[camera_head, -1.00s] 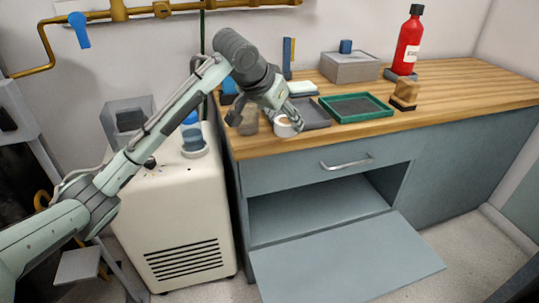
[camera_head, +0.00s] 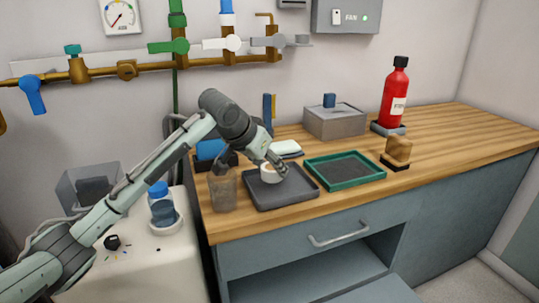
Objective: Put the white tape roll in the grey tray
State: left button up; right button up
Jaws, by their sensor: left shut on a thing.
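The white tape roll (camera_head: 268,175) is in my left gripper (camera_head: 272,167), which is shut on it. The roll is over the left-middle part of the grey tray (camera_head: 292,198), low near its floor; I cannot tell whether it touches. The grey tray lies on the wooden counter near its front edge, and my gripper hides part of its back side. My right gripper is not in view.
A green-rimmed tray (camera_head: 345,170) lies right of the grey tray. A brownish translucent beaker (camera_head: 222,190) stands close on its left. A white block (camera_head: 286,148), a grey box (camera_head: 335,121), a brown stamp-like object (camera_head: 397,151) and a red bottle (camera_head: 393,95) stand around. The right counter is clear.

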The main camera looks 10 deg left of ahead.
pick_arm(q)
jog(key=shift+f, duration=0.85)
jog(key=o, duration=1.1)
jog(key=v, duration=1.2)
jog(key=shift+a, duration=0.1)
